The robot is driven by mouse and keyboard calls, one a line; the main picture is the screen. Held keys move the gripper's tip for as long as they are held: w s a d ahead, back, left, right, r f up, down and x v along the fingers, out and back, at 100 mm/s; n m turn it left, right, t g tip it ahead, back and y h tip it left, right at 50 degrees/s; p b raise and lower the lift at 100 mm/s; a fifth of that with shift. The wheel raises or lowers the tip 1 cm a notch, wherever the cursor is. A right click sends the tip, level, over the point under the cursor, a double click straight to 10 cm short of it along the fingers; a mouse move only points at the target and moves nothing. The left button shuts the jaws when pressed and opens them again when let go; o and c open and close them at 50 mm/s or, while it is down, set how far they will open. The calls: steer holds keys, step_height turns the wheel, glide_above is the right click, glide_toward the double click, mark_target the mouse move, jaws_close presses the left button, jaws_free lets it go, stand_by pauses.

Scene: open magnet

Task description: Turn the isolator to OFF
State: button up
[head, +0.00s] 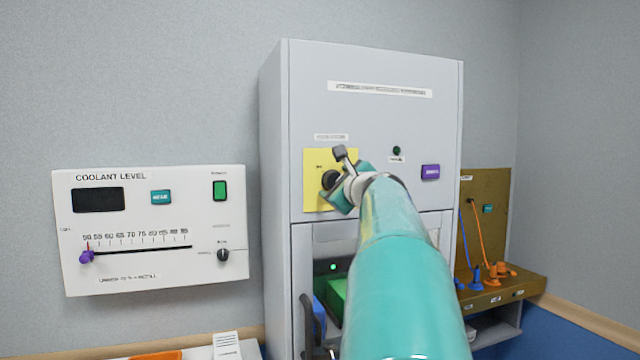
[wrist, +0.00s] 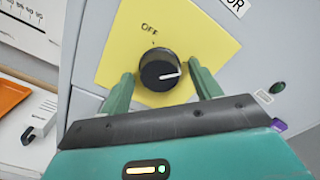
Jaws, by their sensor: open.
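The isolator is a round black knob (wrist: 160,72) on a yellow plate (wrist: 205,32), seen close in the wrist view. Its white pointer line points to the right in that view, away from the word OFF printed above it. In the head view the knob (head: 328,180) shows on the yellow plate (head: 316,160) on the cabinet front, partly covered by my arm. My gripper (wrist: 162,80) is open, with one green finger on each side of the knob. I cannot tell whether the fingers touch it. The gripper also shows in the head view (head: 338,187).
The grey cabinet (head: 370,65) carries a purple button (head: 430,172) and a dark green lamp (head: 397,151) right of the plate. A white coolant panel (head: 150,215) hangs to the left. A brown board (head: 487,220) with blue and orange cables stands at right.

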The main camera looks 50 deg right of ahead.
steer(key=shift+w+d, duration=0.1)
steer(key=shift+w, duration=0.1)
steer(key=c, duration=1)
steer(key=shift+o, duration=0.2)
steer(key=shift+n, duration=0.3)
steer(key=shift+s+n, duration=0.1)
steer(key=shift+n, duration=8.6)
